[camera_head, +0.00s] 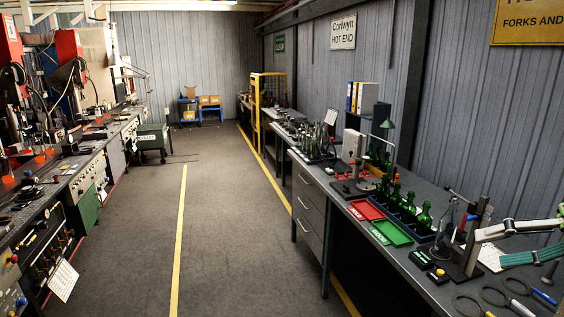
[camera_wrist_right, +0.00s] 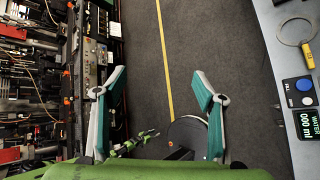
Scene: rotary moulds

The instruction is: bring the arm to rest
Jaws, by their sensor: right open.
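My right gripper (camera_head: 491,248) comes in from the right edge of the head view, above the near end of the right-hand bench (camera_head: 400,282). Its grey and teal fingers point left. In the right wrist view the fingers of this gripper (camera_wrist_right: 159,71) stand wide apart with nothing between them. Grey floor and a yellow line show beyond the gap. I cannot see my left gripper in the head view.
The bench holds green bottles (camera_head: 424,214), a red tray (camera_head: 366,210), a green tray (camera_head: 391,233) and a dark stand (camera_head: 460,262) close to the gripper. Ring-shaped tools (camera_head: 468,304) lie in front. Machines (camera_head: 70,190) line the left. The aisle floor (camera_head: 230,230) is clear.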

